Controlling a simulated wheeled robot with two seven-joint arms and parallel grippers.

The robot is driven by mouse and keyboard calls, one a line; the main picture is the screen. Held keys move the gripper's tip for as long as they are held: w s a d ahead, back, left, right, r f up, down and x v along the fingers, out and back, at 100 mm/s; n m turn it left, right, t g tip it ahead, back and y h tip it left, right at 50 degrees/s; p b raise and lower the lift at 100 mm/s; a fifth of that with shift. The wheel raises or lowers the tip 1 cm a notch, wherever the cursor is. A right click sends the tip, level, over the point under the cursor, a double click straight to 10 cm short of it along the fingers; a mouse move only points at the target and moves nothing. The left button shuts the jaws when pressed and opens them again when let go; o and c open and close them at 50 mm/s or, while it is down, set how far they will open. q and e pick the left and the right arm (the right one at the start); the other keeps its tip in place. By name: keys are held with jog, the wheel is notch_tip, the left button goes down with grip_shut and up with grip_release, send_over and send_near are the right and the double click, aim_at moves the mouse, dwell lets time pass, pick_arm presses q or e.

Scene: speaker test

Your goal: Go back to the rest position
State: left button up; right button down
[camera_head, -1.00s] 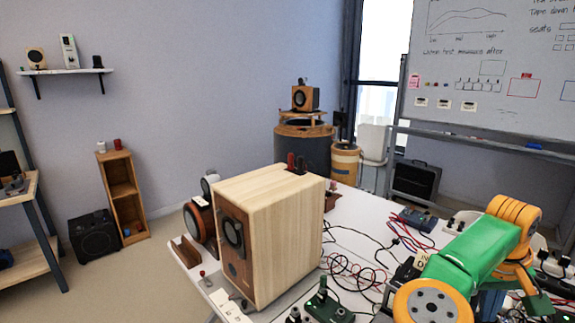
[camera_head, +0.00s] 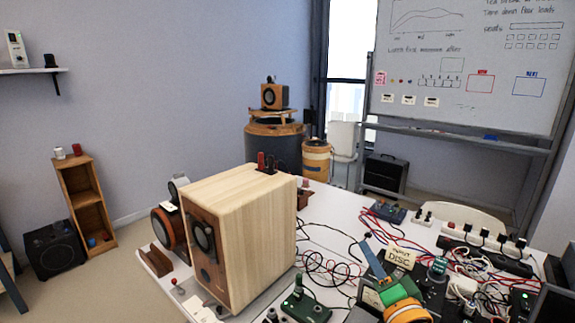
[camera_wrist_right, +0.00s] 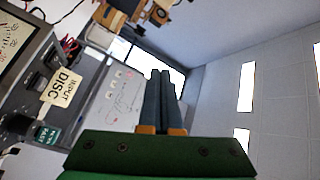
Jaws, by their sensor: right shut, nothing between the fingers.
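My right gripper (camera_head: 367,248) shows at the lower right of the head view, its blue-grey fingers pointing up over the cluttered table, with green and orange arm parts below. In the right wrist view the two fingers (camera_wrist_right: 161,76) lie side by side, shut, with nothing between them. The "DISC" card (camera_head: 401,257) appears just right of the fingers in the head view; it also shows left of them in the wrist view (camera_wrist_right: 61,87). My left gripper is not in view.
A large wooden speaker (camera_head: 240,230) stands on the white table (camera_head: 335,212), left of my right gripper. Red and black cables, small devices and a power strip (camera_head: 485,240) crowd the table's right side. A whiteboard (camera_head: 465,60) stands behind.

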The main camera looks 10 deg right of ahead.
jog(key=s+a+f+n+g+y, duration=0.1)
jog(key=s+a+f+n+g, duration=0.35)
jog(key=f, duration=0.45)
jog(key=s+a+f+n+g+y, duration=0.1)
jog(key=s+a+f+n+g, duration=0.35)
jog(key=f, duration=0.55)
jog(key=s+f+n+g, duration=0.3)
jog(key=s+f, duration=0.1)
jog(key=s, duration=0.4)
jog(key=s+f+n+g, duration=0.2)
jog(key=s+f+g, duration=0.15)
jog(key=s, duration=0.45)
jog(key=s+f+g, duration=0.2)
jog(key=s+f, duration=0.1)
jog(key=f, duration=1.5)
jog(key=s+d+f+n+h, duration=0.1)
jog(key=s+d+f, duration=0.1)
jog(key=s+f, duration=0.7)
jog(key=s, duration=0.2)
jog(key=shift+s+g, duration=0.35)
jog(key=shift+s, duration=0.05)
